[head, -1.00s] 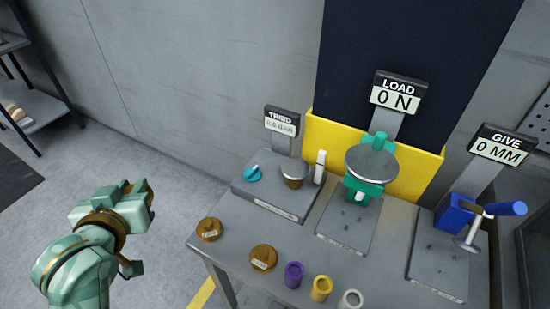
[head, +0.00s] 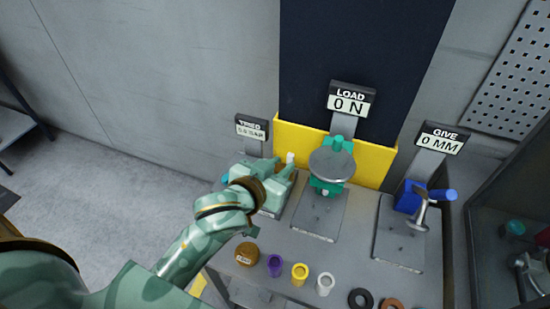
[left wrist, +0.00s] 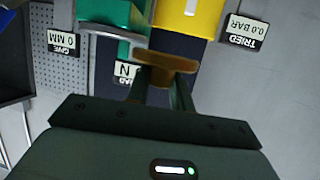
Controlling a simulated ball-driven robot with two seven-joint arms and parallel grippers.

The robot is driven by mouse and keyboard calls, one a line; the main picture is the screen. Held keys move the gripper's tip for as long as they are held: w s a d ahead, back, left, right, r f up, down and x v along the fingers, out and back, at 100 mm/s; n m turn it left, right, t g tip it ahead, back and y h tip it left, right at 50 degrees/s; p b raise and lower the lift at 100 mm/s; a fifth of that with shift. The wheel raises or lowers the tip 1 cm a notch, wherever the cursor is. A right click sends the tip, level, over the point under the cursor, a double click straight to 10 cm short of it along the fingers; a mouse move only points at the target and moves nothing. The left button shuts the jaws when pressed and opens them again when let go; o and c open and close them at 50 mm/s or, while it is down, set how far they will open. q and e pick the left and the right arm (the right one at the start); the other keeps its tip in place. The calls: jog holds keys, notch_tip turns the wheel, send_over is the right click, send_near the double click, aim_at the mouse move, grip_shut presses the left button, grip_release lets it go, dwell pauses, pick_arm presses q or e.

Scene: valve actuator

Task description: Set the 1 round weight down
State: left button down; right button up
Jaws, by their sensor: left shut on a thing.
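My left gripper (head: 281,168) reaches over the left station at the back of the bench, to the left of the round silver plate (head: 332,165) on its green post. In the left wrist view its fingers (left wrist: 162,85) are shut on a brown, brass-like round weight (left wrist: 165,61), seen edge-on. The held weight is hidden behind the gripper in the head view. Another brass weight (head: 247,254) lies on the bench front. The load sign (head: 351,102) reads 0 N. My right gripper is not in view.
A blue-handled lever station (head: 418,204) stands right. The yellow panel (head: 375,163) stands behind.

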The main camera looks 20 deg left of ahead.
pick_arm(q)
jog(key=w+a+f+b, duration=0.1)
jog(key=w+a+f, duration=0.1)
jog(key=w+f, duration=0.1)
jog(key=w+a+f+b, duration=0.1)
jog(key=w+a+f, duration=0.2)
jog(key=w+a+f+b, duration=0.1)
jog(key=w+a+f, duration=0.1)
jog(key=w+f, duration=0.1)
jog(key=shift+w+a, duration=0.2)
jog(key=shift+w, duration=0.35)
jog(key=shift+w+a+f+b, duration=0.2)
jog(key=shift+w+f+b, duration=0.1)
jog(key=shift+w+f, duration=0.1)
notch_tip(320, 180, down, 4)
jog(key=shift+a+r+b, duration=0.15)
jog(key=shift+r+b, duration=0.05)
jog(key=shift+b, duration=0.35)
jog(key=shift+r, duration=0.1)
jog(key=c, duration=1.2)
grip_release()
jog(key=shift+c, duration=0.2)
